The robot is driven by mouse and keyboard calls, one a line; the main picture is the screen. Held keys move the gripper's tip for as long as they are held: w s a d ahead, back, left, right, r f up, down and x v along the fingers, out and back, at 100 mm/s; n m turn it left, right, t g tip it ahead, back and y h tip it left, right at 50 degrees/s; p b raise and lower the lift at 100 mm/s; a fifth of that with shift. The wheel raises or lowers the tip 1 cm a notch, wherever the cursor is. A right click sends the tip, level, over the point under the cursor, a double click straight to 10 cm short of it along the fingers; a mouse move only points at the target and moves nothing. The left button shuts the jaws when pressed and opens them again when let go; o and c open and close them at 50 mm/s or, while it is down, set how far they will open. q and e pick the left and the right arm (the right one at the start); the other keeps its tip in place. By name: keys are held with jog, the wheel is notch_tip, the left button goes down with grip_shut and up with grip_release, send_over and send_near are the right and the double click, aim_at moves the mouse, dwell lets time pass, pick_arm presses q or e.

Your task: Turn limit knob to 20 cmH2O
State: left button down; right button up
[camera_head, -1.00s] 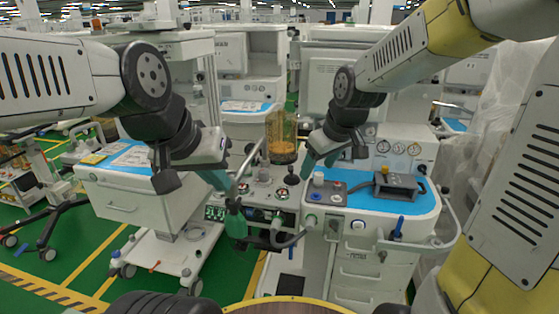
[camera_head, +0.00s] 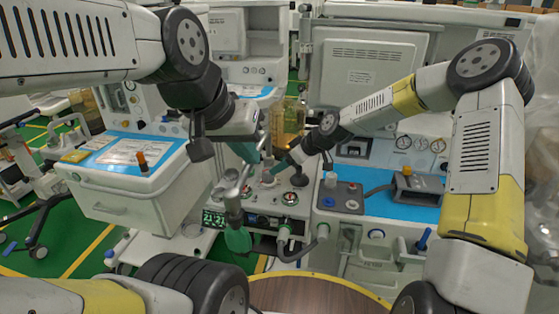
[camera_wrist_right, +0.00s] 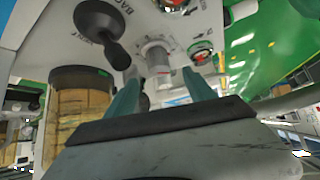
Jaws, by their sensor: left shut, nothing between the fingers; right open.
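The limit knob looks to be the pale grey cylinder (camera_wrist_right: 157,55) on the cart's panel in the right wrist view. In the head view it shows small (camera_head: 267,177), partly crowded by my grippers. My right gripper (camera_wrist_right: 160,92) is open, its teal fingers pointing at the knob, which appears between and beyond the fingertips; contact cannot be told. In the head view the right gripper (camera_head: 283,164) reaches in from the right. My left gripper (camera_head: 249,151) is shut and empty, over the panel's left part. The scale reading is not legible.
A black lever (camera_wrist_right: 102,28) stands beside the knob. A metal elbow pipe (camera_head: 232,190) with a green bag (camera_head: 238,240) is in front of the panel. An amber canister (camera_head: 289,120) stands behind. Hoses (camera_head: 305,245) hang in front. A blue-topped work surface (camera_head: 385,204) lies right.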

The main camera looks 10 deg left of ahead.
aim_at(268, 170)
jog(key=shift+w+a+f, duration=0.4)
jog(key=shift+a, duration=0.1)
jog(key=x, duration=0.7)
jog(key=shift+a+f, duration=0.1)
jog(key=c, duration=1.4)
jog(key=shift+o, duration=0.2)
